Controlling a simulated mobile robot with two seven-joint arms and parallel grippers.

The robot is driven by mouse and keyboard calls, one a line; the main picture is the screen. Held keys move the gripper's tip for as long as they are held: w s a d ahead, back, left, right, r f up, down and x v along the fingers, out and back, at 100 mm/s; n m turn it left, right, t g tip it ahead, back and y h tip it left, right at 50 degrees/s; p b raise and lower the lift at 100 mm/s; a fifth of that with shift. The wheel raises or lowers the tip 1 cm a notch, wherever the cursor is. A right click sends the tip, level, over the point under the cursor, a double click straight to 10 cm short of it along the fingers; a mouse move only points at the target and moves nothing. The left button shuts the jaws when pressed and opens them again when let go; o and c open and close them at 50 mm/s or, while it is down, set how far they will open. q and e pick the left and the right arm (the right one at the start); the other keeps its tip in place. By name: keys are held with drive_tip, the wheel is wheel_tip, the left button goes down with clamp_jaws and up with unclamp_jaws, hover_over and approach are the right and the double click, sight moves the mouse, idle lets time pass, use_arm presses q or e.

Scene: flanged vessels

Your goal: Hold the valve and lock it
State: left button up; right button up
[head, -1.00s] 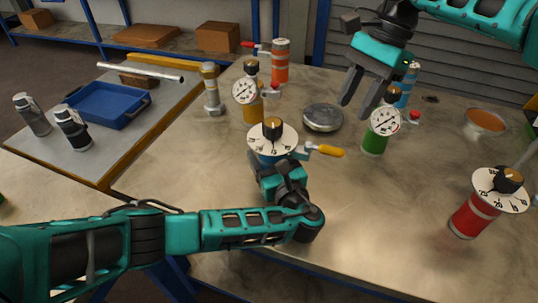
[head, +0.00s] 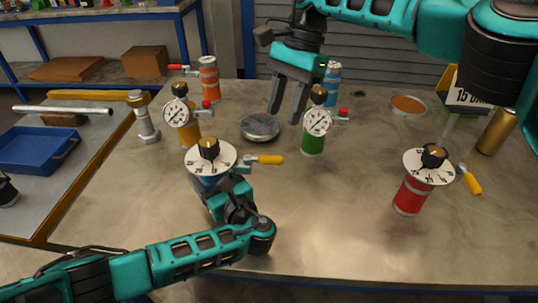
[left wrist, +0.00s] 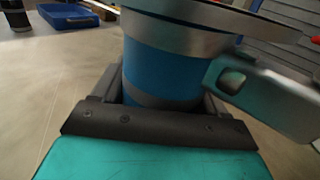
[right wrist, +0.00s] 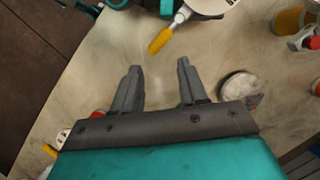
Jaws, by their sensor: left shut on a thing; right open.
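The blue vessel (left wrist: 160,72) has a white dial (head: 196,165) with a black knob (head: 208,148) on top and a lever with a yellow handle (head: 265,160) pointing right. My left gripper (head: 212,185) is shut around its blue body from the front; in the left wrist view the fingers flank it. The vessel is upright; its foot is hidden. My right gripper (head: 285,115) is open and empty above the table, behind and right of the dial. In the right wrist view the yellow handle (right wrist: 160,40) lies beyond the open fingers (right wrist: 158,68), apart from them.
A green vessel (head: 312,145) stands right of my right gripper, and an orange one (head: 190,133) stands behind the blue vessel. A round metal lid (head: 260,128) lies between them. A red vessel (head: 410,195) with a dial stands at right. The front middle of the table is clear.

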drive_tip(key=shift+o, duration=0.3)
drive_tip(key=shift+d+f, duration=0.1)
drive_tip(key=shift+f, duration=0.05)
drive_tip(key=m+t+y, duration=0.4)
drive_tip(key=t+y, duration=0.3)
drive_tip(key=y, duration=0.5)
approach(272, 156)
drive_tip(key=shift+t+h, duration=0.3)
drive_tip(key=x, duration=1)
drive_tip(key=shift+s+f, duration=0.25)
drive_tip(key=shift+f, duration=0.05)
clamp_jaws()
